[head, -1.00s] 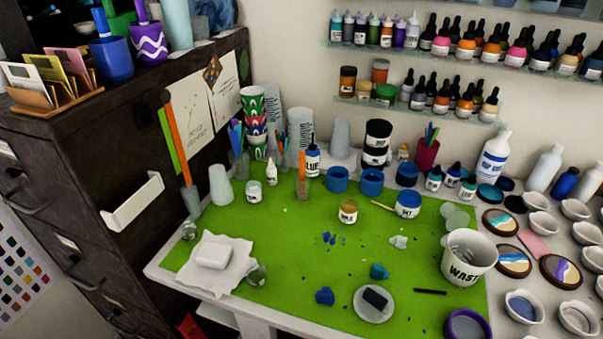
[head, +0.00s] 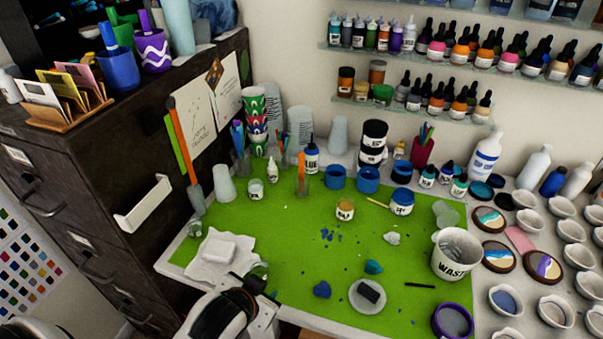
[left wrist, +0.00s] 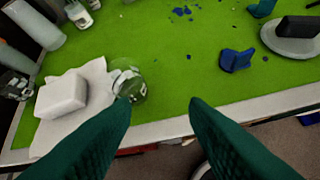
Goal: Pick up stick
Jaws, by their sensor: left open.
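Several stick-like things show in the head view. An orange stick (head: 301,172) stands in a clear cup at the back of the green mat. A pale wooden stick (head: 377,203) lies beside a white jar. A short black stick (head: 420,285) lies flat at the mat's right. I cannot tell which one the task means. My left gripper (left wrist: 160,104) is open and empty, its teal fingers over the table's front edge in the left wrist view. A clear glass cup (left wrist: 129,82) is just beyond its left finger. My right gripper is not in view.
A white block (head: 217,250) on a crumpled cloth lies at the mat's left. A blue piece (head: 322,289), a plate with a dark block (head: 370,292) and a WASTE cup (head: 456,256) stand towards the front. Cups and bottles line the back. The mat's middle is mostly clear.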

